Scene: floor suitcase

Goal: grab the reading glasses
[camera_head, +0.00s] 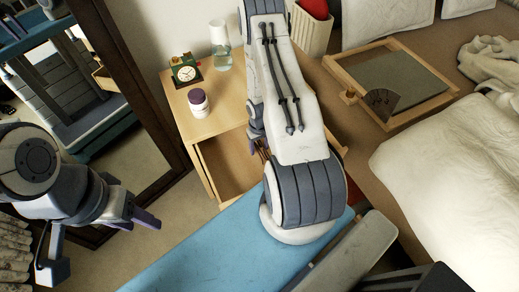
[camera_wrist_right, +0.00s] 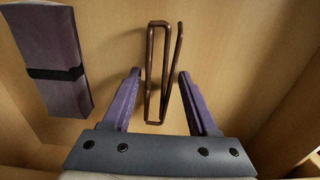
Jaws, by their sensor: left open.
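The reading glasses (camera_wrist_right: 151,60), with thin brown frames and folded, lie in the open wooden drawer (camera_head: 222,166) in the right wrist view. My right gripper (camera_wrist_right: 158,74) is open, with one purple finger on each side of the glasses' lower part. The fingers look apart from the frames; I cannot tell how far above the drawer floor they are. In the head view my right arm reaches over the drawer and hides most of that gripper and the glasses. My left gripper (camera_head: 140,219) is open and empty at the left, over the floor.
A purple case or notebook with a black band (camera_wrist_right: 52,62) lies left of the glasses in the drawer. Drawer walls stand close on the right. On the nightstand (camera_head: 216,122) are a clock (camera_head: 186,72), a jar (camera_head: 198,103) and a bottle (camera_head: 220,55). A mirror stands left.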

